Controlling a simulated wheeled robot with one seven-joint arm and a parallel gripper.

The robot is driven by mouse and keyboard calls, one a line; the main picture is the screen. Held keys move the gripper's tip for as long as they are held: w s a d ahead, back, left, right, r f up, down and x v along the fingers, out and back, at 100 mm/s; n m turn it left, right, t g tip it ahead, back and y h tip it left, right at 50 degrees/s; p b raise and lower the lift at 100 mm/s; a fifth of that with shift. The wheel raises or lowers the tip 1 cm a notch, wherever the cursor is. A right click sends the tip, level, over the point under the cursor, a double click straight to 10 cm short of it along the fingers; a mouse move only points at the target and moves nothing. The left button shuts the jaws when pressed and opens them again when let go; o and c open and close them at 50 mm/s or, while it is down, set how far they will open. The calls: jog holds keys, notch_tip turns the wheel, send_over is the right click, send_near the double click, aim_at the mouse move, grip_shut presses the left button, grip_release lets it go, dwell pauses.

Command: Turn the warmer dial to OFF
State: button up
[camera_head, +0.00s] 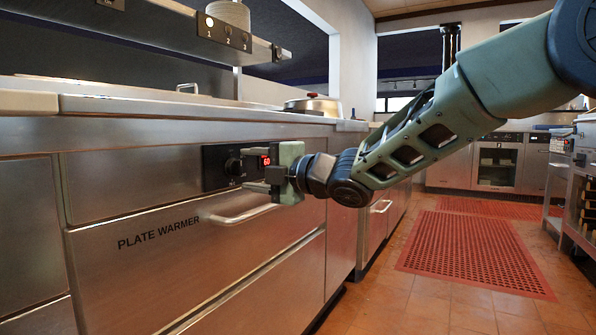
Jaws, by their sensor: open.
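The warmer dial (233,165) is a small dark knob on a black control panel (214,168). The panel is set in the steel front above the words PLATE WARMER, and a red display (266,160) reading about 60 shows at its right part. My gripper (252,172) is open, its fingers pointing left toward the dial from the right side. The fingertips are close to the dial, and I cannot tell whether they touch it. The gripper hides part of the panel's right side. The dial's markings are too small to read.
A drawer handle (240,215) sticks out just below my gripper. The steel counter (150,106) runs above the panel and carries a lidded pot (313,105). A shelf with numbered switches (224,33) hangs above. The floor with red mats (470,252) is open at right.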

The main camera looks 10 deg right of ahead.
jog(key=p+v, duration=0.4)
jog(key=v, duration=1.1)
jog(key=s+f+m+g+h+p, duration=0.3)
jog(key=s+f+m+h+p, duration=0.2)
jog(key=s+f+m+h, duration=0.8)
jog(key=s+d+f+m+g+p, duration=0.1)
jog(key=s+d+m+g+p, duration=0.15)
jog(key=s+m+g, duration=0.95)
jog(key=s+r+n+t+p, duration=0.2)
jog(key=r+p, duration=1.6)
jog(key=p, duration=0.1)
jog(key=s+r+n+t+p, duration=0.2)
jog(key=r+p, duration=1.7)
jog(key=shift+s+h, duration=0.15)
jog(key=shift+h, duration=0.15)
